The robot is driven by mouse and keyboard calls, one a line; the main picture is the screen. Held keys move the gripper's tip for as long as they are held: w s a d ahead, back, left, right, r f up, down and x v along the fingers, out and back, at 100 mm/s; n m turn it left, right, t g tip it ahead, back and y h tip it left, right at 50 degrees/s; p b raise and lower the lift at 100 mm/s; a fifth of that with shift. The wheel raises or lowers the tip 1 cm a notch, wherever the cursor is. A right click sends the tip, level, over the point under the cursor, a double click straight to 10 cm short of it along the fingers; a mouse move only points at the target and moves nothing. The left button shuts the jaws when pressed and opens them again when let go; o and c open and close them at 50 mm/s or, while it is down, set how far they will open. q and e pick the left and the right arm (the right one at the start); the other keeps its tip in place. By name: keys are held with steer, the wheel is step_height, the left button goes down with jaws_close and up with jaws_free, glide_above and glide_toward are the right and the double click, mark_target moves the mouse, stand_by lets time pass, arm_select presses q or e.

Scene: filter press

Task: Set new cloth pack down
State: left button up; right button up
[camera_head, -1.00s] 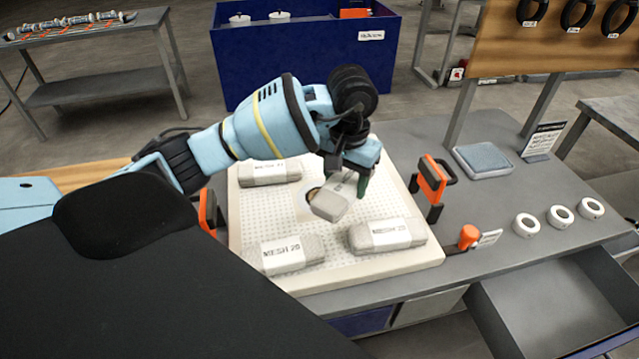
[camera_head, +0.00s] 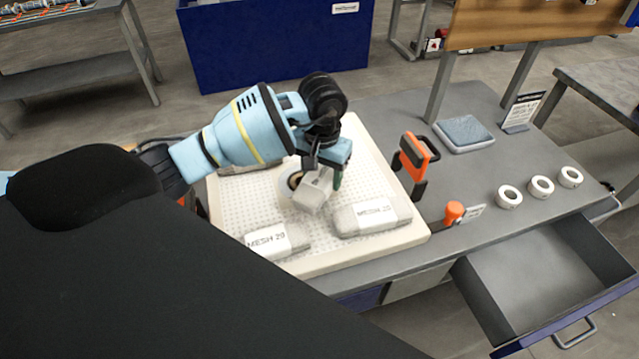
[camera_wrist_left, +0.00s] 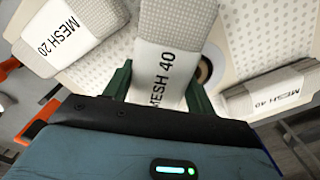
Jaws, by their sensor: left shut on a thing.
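My left gripper (camera_head: 324,178) is shut on a grey cloth pack (camera_head: 311,196) with a white band. It holds the pack tilted over the white perforated plate (camera_head: 352,140), beside the plate's round centre hole (camera_head: 291,181). In the left wrist view the held pack (camera_wrist_left: 168,60) reads MESH 40 between green fingers. I cannot tell whether it touches the plate. Two packs lie at the plate's near side, a right one (camera_head: 372,215) and a left one (camera_head: 277,241) marked MESH 20. A third pack (camera_head: 240,168) is mostly hidden behind my left arm. My right gripper is out of view.
An orange-and-black handle (camera_head: 414,154) stands at the plate's right edge, with an orange knob (camera_head: 454,211) nearer. Several white rings (camera_head: 541,187) and a grey-blue pad (camera_head: 464,132) lie on the bench. An open drawer (camera_head: 545,270) juts out at front right.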

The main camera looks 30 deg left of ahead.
mark_target(321, 186)
arm_select(q)
steer(key=shift+f, duration=1.9)
steer(key=shift+f, duration=0.1)
steer(key=shift+f, duration=0.15)
steer(key=o, duration=1)
steer(key=shift+o, duration=0.2)
steer(key=shift+o, duration=0.2)
step_height(321, 186, up, 12)
steer(key=shift+r, duration=0.25)
